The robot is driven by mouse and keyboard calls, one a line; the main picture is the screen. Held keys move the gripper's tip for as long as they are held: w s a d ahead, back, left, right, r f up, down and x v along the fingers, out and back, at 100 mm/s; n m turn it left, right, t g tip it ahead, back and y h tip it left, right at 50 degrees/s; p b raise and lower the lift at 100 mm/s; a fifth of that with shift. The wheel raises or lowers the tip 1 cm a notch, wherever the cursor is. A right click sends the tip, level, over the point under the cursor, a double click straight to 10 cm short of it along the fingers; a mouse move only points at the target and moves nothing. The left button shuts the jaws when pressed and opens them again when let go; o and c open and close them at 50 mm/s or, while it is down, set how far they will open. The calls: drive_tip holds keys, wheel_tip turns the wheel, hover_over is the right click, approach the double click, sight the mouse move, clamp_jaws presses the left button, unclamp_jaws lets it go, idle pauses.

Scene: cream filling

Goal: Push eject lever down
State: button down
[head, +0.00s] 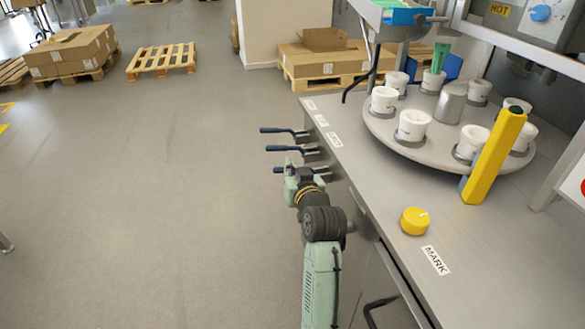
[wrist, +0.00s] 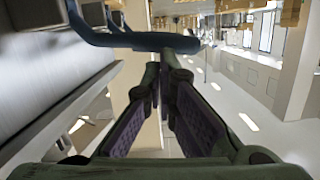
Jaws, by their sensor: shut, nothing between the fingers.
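Three dark blue-handled levers stick out from the left side of the machine's counter: a far one (head: 284,131), a middle one (head: 290,148) and a near one (head: 281,170). Small labels sit on the counter edge above them; I cannot read for sure which says eject. My gripper (head: 301,176) is at the near lever and partly covers it. In the wrist view my gripper (wrist: 164,78) is shut and empty, and a blue lever handle (wrist: 135,40) crosses just beyond the fingertips. I cannot tell whether they touch it.
On the counter stand a round turntable (head: 390,137) with several white cups, a yellow post (head: 494,157) and a yellow knob (head: 415,221) by a MARK label. Pallets with boxes (head: 75,50) are far back. The floor left of the counter is clear.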

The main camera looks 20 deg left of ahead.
drive_tip(key=shift+s+a+f+n+b, duration=0.15)
drive_tip(key=shift+a+f+n+b, duration=0.1)
drive_tip(key=shift+f+n+b, duration=0.15)
